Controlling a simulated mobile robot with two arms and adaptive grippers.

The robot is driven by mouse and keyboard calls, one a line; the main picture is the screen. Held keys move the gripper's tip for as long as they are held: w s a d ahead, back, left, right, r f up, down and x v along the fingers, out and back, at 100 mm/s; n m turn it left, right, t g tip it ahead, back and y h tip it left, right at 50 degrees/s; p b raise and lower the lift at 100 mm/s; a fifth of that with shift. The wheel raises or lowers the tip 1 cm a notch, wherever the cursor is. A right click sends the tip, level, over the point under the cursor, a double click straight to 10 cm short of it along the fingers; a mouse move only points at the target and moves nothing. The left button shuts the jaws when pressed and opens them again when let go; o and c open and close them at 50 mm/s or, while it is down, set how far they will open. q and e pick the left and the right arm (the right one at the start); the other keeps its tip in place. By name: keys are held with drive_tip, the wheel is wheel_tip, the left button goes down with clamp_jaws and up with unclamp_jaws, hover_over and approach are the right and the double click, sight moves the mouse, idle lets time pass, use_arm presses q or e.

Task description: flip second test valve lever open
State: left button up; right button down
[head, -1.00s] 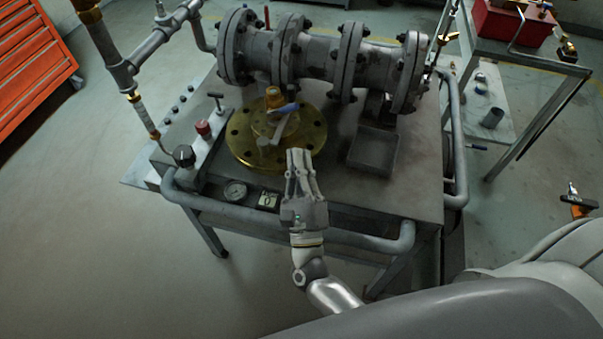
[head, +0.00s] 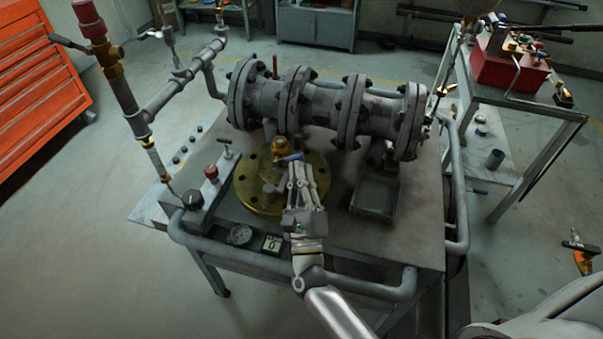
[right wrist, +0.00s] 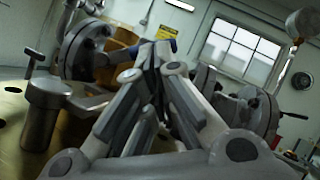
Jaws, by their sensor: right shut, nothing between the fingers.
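A brass valve (head: 280,148) with a blue lever (head: 291,157) stands on the round brass flange (head: 249,190) on the bench. My right gripper (head: 301,166) is shut and empty, its fingertips close beside the blue lever. In the right wrist view, the closed fingertips (right wrist: 153,55) point at the valve, and a bit of the blue lever (right wrist: 173,45) shows just behind them. I cannot tell whether they touch it. The fingers hide part of the lever and flange. My left gripper is not in view.
A large flanged grey pipe assembly (head: 330,105) lies behind the valve. A square tray (head: 376,195) sits to the right. A vertical pipe (head: 122,95) rises at left.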

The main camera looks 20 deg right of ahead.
sight(292, 158)
drive_tip(key=shift+r+n+y+p, duration=0.3)
drive_tip(key=shift+n+y+p, duration=0.2)
drive_tip(key=shift+n, duration=0.1)
drive_tip(key=shift+r+n+y+p, duration=0.3)
drive_tip(key=shift+n+y+p, duration=0.15)
drive_tip(key=shift+p, duration=0.25)
drive_tip(key=r+n+y+p, duration=0.1)
drive_tip(key=n+p, duration=0.1)
drive_tip(key=p, duration=0.1)
drive_tip(key=r+n+g+y+p, duration=0.1)
drive_tip(key=n+p, duration=0.1)
drive_tip(key=a+r+n+g+y+p, duration=0.1)
drive_tip(key=n+p, duration=0.1)
drive_tip(key=p, duration=0.1)
drive_tip(key=shift+w+r+n+p, duration=0.1)
drive_tip(key=shift+w+n+p, duration=0.2)
drive_tip(key=shift+n, duration=0.05)
drive_tip(key=shift+w+a+r+n+g+p, duration=0.1)
drive_tip(key=shift+w+a+n+g+p, duration=0.1)
drive_tip(key=shift+a+n+g+p, duration=0.15)
drive_tip(key=shift+w+a+r, duration=0.35)
drive_tip(key=shift+w+a, duration=0.05)
drive_tip(key=shift+a, duration=0.2)
